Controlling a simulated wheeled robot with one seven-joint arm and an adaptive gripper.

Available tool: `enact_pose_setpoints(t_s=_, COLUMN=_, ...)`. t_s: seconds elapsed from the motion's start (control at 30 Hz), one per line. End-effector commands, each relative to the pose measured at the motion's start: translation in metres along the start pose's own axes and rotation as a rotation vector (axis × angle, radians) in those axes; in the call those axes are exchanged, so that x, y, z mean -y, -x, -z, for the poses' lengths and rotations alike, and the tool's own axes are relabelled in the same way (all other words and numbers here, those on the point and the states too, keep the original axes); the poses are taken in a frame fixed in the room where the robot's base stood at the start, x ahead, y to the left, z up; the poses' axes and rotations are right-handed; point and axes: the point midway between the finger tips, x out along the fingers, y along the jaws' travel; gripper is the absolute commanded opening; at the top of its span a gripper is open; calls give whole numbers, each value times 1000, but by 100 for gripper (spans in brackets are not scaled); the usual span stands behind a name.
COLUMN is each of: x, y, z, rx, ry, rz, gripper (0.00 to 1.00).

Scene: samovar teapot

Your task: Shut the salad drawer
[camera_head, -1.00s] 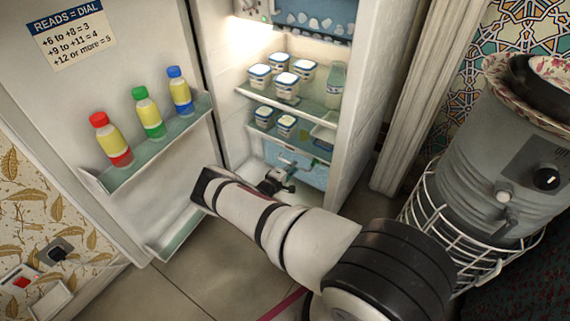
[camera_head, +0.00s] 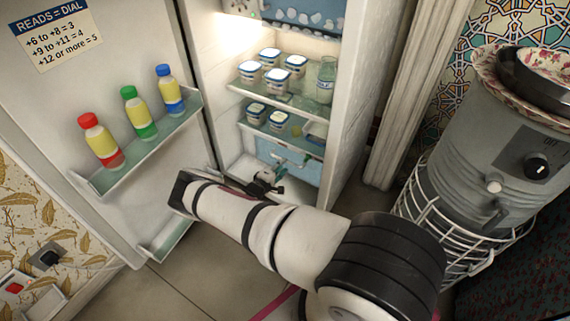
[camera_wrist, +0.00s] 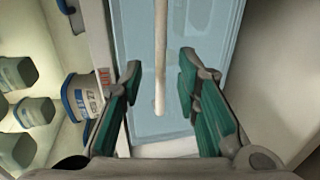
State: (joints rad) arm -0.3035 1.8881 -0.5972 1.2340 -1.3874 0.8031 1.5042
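The salad drawer (camera_head: 300,171) is a pale blue, see-through bin low in the open fridge. My arm and gripper cover part of it in the head view, and I cannot tell how far out it stands. In the wrist view the blue drawer front (camera_wrist: 213,45) fills the middle, with a pale bar-like handle (camera_wrist: 161,62) running down it. My gripper (camera_head: 278,168) is at the drawer front. Its green-padded fingers (camera_wrist: 158,84) are open, one on each side of the bar's line, with gaps showing on both sides.
The fridge door (camera_head: 135,60) stands open on the left, its rack (camera_head: 150,142) holding bottles. Tubs (camera_head: 277,77) and a glass bottle (camera_head: 326,80) stand on shelves above the drawer. A grey urn (camera_head: 480,150) in a wire stand is at right. Tiled floor (camera_head: 205,270) is clear.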

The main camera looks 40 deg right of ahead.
Motion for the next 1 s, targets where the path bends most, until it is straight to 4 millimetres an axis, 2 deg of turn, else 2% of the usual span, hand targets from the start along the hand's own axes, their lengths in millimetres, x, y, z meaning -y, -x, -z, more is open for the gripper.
enact_pose_setpoints(t_s=0.03, x=0, y=12, z=2, rx=-3, ry=2, rz=0, gripper=30)
enact_pose_setpoints(t_s=0.2, x=0, y=46, z=1, rx=-3, ry=2, rz=1, gripper=30)
enact_pose_setpoints(t_s=0.4, x=0, y=74, z=1, rx=-1, ry=0, rz=-1, gripper=30)
enact_pose_setpoints(t_s=0.6, x=0, y=84, z=0, rx=0, ry=0, rz=0, gripper=30)
enact_pose_setpoints(t_s=1.0, x=0, y=83, z=0, rx=0, ry=0, rz=0, gripper=30)
